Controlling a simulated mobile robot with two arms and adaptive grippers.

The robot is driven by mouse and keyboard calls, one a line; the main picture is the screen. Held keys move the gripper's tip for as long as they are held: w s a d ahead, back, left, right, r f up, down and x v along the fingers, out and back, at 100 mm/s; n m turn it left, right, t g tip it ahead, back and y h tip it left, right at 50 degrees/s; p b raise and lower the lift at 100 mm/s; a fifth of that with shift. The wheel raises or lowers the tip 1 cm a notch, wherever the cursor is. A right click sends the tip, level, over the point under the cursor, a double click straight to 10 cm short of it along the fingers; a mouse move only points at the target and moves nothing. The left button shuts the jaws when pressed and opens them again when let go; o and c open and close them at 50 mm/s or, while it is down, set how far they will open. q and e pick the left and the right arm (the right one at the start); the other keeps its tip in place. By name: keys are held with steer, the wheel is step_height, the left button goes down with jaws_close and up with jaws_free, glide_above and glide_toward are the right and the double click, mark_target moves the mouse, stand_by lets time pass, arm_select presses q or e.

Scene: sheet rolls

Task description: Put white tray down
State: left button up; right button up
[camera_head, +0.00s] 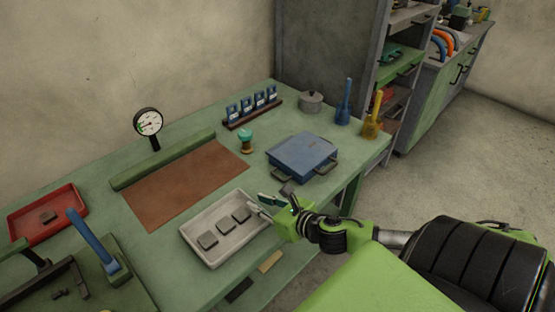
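My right gripper (264,204) is at the tray's right rim, reaching in from the right. One finger overlaps the rim and the other shows just above it with a gap between them. Whether they clamp the rim is not clear. My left gripper is not in view.
The green table (90,210) also carries a brown mat (186,185), a red tray (48,212), a blue box (302,155), a dial gauge (148,122) and a blue-levered tool (92,240). A lower shelf shows below the front edge. Bare tabletop lies left of the white tray.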

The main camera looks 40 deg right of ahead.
steer(key=v, duration=0.9)
steer(key=shift+s+r, duration=0.1)
steer(key=shift+s, duration=0.05)
stand_by(0.4)
